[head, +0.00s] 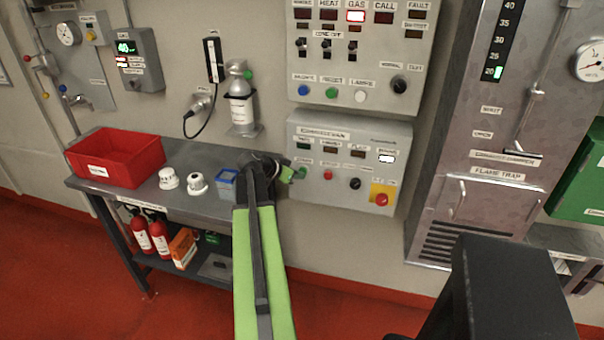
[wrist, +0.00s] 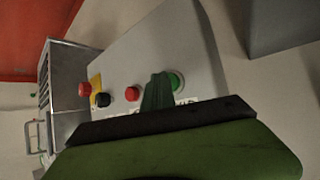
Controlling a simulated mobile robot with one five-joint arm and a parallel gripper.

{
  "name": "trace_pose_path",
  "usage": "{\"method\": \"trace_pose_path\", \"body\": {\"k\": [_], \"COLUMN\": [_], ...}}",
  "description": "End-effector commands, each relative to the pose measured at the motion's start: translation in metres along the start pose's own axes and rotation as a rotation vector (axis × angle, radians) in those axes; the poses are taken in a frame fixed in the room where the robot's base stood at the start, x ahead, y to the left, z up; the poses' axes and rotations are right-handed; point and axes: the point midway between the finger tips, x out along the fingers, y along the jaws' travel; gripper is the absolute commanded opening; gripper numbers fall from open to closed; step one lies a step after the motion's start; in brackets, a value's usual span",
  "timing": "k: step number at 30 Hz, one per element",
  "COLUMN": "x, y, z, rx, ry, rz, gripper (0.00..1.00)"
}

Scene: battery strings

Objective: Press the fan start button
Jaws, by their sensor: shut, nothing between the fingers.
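The lower grey control box (head: 345,140) on the wall has a green button (head: 303,172) at the left of its bottom row. In the wrist view the fingertips (wrist: 158,78) overlap the panel between the green button and a red button (wrist: 132,94). I cannot tell whether the tips touch the panel. The small labels are too blurred to read surely.
A black knob (head: 355,184) and a red mushroom button on a yellow plate (head: 382,193) sit farther right on the box. An upper control panel (head: 360,60) is above.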

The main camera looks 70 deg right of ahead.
Motion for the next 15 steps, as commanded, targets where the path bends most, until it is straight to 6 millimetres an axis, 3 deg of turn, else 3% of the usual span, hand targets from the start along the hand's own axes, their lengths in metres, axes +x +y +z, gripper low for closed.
{"method": "trace_pose_path", "body": {"k": [15], "x": [0.0037], "y": [-0.0023], "z": [-0.0031], "rx": [0.0], "ry": [0.001], "rz": [0.0], "gripper": [0.0]}}
